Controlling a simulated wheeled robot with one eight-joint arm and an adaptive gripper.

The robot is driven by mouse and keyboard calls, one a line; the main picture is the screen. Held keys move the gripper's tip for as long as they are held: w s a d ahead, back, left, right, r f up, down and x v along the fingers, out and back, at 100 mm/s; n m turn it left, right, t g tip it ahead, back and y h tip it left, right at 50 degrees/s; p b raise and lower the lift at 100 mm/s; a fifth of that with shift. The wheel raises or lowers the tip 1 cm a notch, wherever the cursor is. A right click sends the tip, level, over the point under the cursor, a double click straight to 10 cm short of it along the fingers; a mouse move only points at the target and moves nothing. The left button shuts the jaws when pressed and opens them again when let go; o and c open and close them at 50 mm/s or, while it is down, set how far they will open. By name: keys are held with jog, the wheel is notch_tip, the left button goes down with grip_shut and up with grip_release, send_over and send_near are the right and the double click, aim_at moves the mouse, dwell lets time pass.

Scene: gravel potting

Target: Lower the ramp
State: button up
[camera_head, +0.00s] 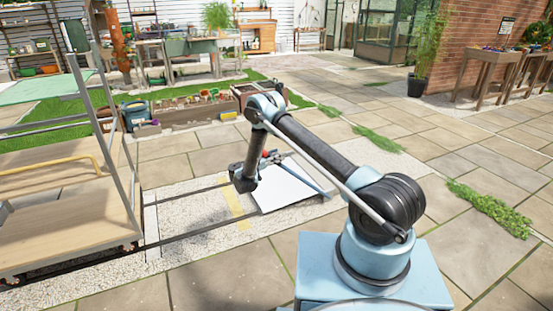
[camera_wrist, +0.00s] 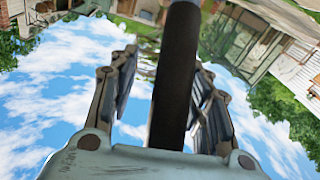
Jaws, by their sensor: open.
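A white flat panel (camera_head: 287,188), which looks like the ramp, sits over the gravel strip just beyond my base, with a blue-grey bar along its right edge. Whether it is flat or tilted is hard to tell. My arm reaches down to the panel's left side, where my gripper shows small and dark. In the wrist view my gripper (camera_wrist: 165,62) is open. A dark round bar (camera_wrist: 175,80) runs between its two fingers. Gaps seem to show on both sides of the bar; I cannot tell whether anything touches, or what the bar belongs to.
A wheeled rack (camera_head: 62,207) with wooden shelves stands on dark rails at the left. A low wooden planter box (camera_head: 190,114) lies beyond the panel. Paving (camera_head: 440,150) on the right is mostly clear, with grass tufts (camera_head: 490,207) in the joints.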

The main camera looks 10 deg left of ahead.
jog(key=v, duration=1.2)
jog(key=shift+s, duration=0.15)
